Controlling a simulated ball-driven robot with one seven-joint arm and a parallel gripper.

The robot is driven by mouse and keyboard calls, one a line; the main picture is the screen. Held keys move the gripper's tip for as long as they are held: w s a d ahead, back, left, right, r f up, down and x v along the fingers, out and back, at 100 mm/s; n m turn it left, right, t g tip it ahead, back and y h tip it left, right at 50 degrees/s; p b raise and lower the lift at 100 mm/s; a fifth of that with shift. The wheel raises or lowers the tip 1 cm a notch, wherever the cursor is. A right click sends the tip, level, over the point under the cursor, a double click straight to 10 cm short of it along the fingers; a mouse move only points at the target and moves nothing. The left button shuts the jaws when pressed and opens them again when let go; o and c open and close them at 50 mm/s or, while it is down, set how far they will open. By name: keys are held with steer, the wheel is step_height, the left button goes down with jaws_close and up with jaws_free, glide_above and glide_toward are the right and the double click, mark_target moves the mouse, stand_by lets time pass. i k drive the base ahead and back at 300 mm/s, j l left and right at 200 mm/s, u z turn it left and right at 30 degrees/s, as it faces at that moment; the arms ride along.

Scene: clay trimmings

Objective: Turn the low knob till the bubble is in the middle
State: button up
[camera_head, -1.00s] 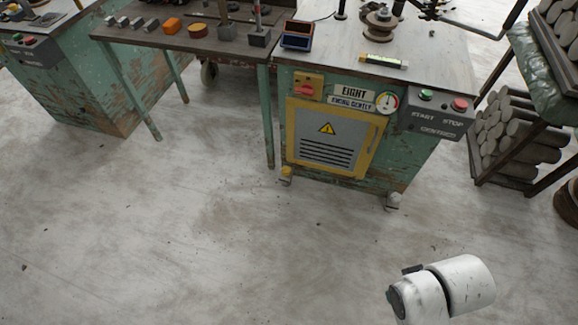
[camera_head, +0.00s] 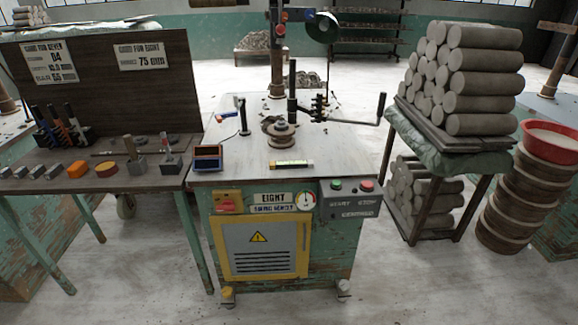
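The green machine cabinet marked EIGHT (camera_head: 275,198) stands ahead of me. A small spirit level with a yellow-green vial (camera_head: 291,164) lies near the front edge of its grey top (camera_head: 235,165). The bubble is too small to make out. At the cabinet's foot are two low knobs. A yellow knob (camera_head: 227,294) is at the front left corner, and a pale grey knob (camera_head: 344,288) is at the front right corner. I cannot tell which way the top tilts. My gripper is not in view.
A dark bench (camera_head: 100,167) with small blocks joins the cabinet on the left. A rack of clay logs (camera_head: 455,85) and a stack of brown tubs with a red one on top (camera_head: 540,150) stand right. The floor before the cabinet (camera_head: 160,295) is clear.

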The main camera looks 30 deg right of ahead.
mark_target(226, 291)
steer(key=i+l+u, duration=0.25)
steer(key=i, duration=0.4)
steer(key=i+l+u, duration=0.25)
steer(key=i, duration=0.4)
steer(key=i+l+u, duration=0.25)
steer(key=i+l, duration=0.3)
